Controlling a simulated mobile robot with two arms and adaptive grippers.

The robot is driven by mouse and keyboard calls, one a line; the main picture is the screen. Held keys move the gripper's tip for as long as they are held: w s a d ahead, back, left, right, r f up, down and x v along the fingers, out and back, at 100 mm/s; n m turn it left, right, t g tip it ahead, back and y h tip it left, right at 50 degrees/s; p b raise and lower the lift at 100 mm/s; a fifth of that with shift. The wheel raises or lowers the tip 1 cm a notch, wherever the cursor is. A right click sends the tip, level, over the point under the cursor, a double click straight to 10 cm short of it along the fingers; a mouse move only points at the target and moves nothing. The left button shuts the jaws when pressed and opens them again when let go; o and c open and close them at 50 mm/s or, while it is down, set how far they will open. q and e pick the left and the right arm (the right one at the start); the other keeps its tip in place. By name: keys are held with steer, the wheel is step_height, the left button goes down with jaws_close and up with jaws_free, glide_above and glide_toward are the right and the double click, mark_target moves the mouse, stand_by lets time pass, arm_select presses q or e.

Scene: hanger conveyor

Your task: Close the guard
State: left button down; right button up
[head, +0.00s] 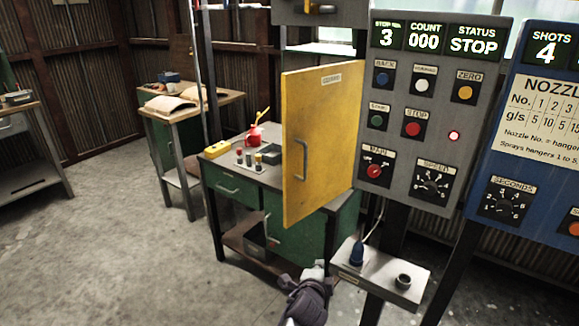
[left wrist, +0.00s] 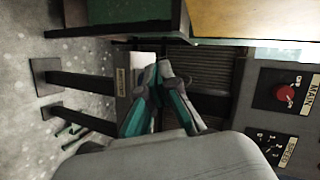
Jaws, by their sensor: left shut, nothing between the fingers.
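The guard is a yellow panel (head: 318,145) with a dark vertical handle (head: 301,160) and a small label near its top. It stands swung out from the left side of the grey control panel (head: 433,110). Its lower edge also shows at the top right of the left wrist view (left wrist: 255,18). My left gripper (head: 317,270) is shut and empty. In the head view it appears below the guard and beside the small shelf. Its fingertips (left wrist: 165,72) meet in the left wrist view, apart from the guard. My right gripper is not in view.
A green workbench (head: 232,184) with a red can (head: 254,135) stands behind the guard. A blue panel (head: 530,190) is at right. The floor at left is clear.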

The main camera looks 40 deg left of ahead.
arm_select(q)
step_height(320, 180, up, 10)
steer(key=a+t+y, duration=0.1)
steer(key=a+y, duration=0.1)
steer(key=t+y, duration=0.1)
steer(key=y, duration=0.2)
glide_toward(289, 161)
steer(key=s+d, duration=0.4)
steer(key=d, duration=0.2)
steer(key=p+x, duration=0.1)
steer(key=x, duration=0.3)
steer(key=a+p+x, duration=0.1)
steer(key=x, duration=0.3)
steer(key=s+p+x, duration=0.1)
steer(key=x, duration=0.3)
steer(key=shift+a, duration=0.4)
steer(key=shift+w+a+f, duration=0.1)
steer(key=shift+w+a, duration=0.05)
steer(key=shift+a, duration=0.3)
